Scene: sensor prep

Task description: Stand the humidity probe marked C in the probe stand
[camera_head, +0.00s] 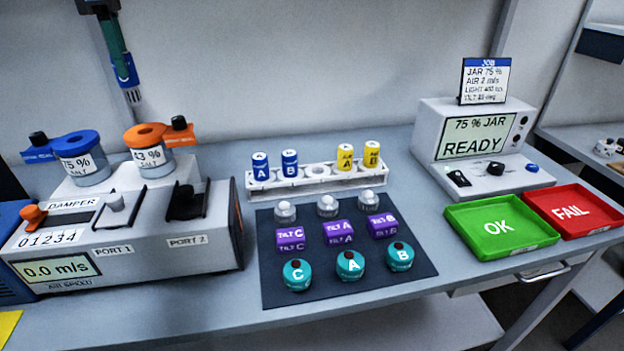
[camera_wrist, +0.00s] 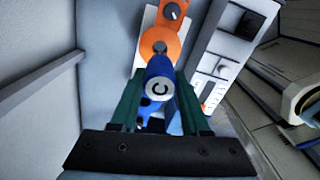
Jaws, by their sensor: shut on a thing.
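My gripper (camera_head: 120,62) is high at the upper left in the head view, above and behind the jars. It is shut on a blue probe (camera_head: 127,76) with a silvery lower part pointing down. In the wrist view the probe (camera_wrist: 160,88) is between the green fingers of my gripper (camera_wrist: 159,104), its grey cap marked C facing the camera. The white probe stand (camera_head: 318,181) is on the bench at the middle. It holds blue probes A (camera_head: 260,167) and B (camera_head: 289,164) at its left and two yellow ones (camera_head: 345,158) at its right. A middle place looks empty.
A blue-lidded 75 % jar (camera_head: 80,160) and an orange-lidded salt jar (camera_head: 150,150) stand behind the air-speed box (camera_head: 120,240). A dark mat (camera_head: 350,285) with several small sensors lies before the stand. Green OK (camera_head: 497,228) and red FAIL (camera_head: 572,210) trays are at right.

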